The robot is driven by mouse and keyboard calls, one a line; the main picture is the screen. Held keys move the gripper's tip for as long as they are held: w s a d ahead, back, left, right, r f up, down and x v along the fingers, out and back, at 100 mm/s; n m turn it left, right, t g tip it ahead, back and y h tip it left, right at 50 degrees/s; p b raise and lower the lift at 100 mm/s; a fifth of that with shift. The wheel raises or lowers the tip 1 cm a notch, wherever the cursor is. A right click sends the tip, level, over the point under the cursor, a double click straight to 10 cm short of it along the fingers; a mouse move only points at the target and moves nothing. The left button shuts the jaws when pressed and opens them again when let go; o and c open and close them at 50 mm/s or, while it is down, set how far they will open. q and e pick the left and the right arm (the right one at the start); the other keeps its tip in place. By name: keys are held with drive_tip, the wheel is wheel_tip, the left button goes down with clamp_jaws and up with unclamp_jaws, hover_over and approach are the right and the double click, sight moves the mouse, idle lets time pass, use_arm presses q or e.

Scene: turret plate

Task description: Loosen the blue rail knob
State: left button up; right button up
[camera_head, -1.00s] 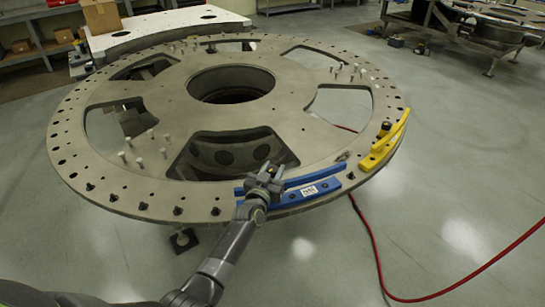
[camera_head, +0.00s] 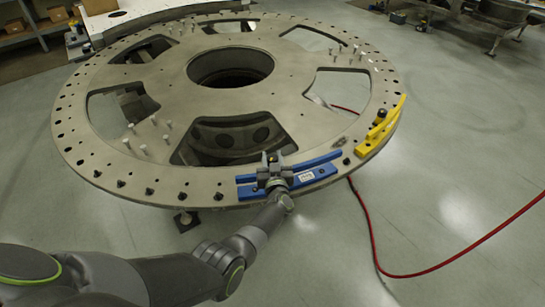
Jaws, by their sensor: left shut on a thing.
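The blue rail (camera_head: 318,172) lies along the near edge of the large grey turret plate (camera_head: 165,90), with a white label on its front face. My left gripper (camera_head: 271,163) reaches in from the left and front, over the left half of the blue rail. Its fingers are shut on the blue rail knob (camera_head: 271,157), of which only a small dark part shows between them. The rest of the knob is hidden by the gripper. My right gripper is not in view.
A yellow rail (camera_head: 379,131) with its own dark knob (camera_head: 381,115) sits at the plate's right edge. Several bolts stand up from the plate, which has large cutouts. A red hose (camera_head: 371,235) runs across the open floor at the right.

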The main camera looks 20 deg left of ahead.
use_arm(q)
drive_tip(key=shift+w+d+f+n+g+y+b, duration=0.1)
drive_tip(key=shift+n+g+y+b, duration=0.35)
drive_tip(key=shift+y, duration=0.45)
drive_tip(key=n+g+y+b, duration=0.5)
drive_tip(key=y+b, duration=0.1)
drive_tip(key=b, duration=0.2)
drive_tip(key=shift+f, duration=0.1)
drive_tip(key=shift+r+n+g+y+b, duration=0.2)
drive_tip(key=shift+n+g+y+b, duration=0.2)
drive_tip(key=shift+n+g+b, duration=0.4)
drive_tip(key=o, duration=0.9)
drive_tip(key=shift+o, duration=0.2)
drive_tip(key=shift+s, duration=0.2)
